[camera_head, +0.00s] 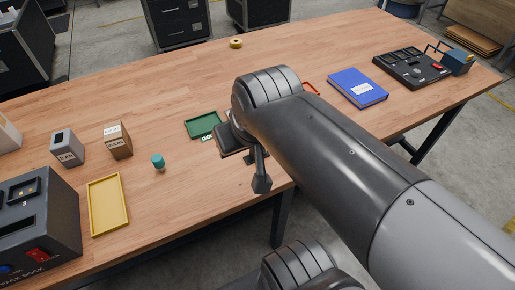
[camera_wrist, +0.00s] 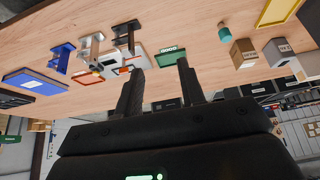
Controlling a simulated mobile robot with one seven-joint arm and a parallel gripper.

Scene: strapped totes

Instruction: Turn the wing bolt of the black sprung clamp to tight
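In the wrist view, which looks upside down, several clamp-like fixtures stand on the table. One (camera_wrist: 127,36) is dark and grey, another (camera_wrist: 92,46) is beside it, and a third (camera_wrist: 62,55) is near the blue book. In the head view my arm hides this part of the table. My gripper (camera_wrist: 160,84) has its two dark fingers apart, with nothing between them. It is away from the fixtures, near the table's front edge.
A green tray (camera_head: 203,125) lies just beyond my wrist. A teal cylinder (camera_head: 158,161), a brown box (camera_head: 118,141), a grey box (camera_head: 67,148) and a yellow tray (camera_head: 107,204) are to the left. A blue book (camera_head: 357,87) and a black organizer (camera_head: 411,68) are right.

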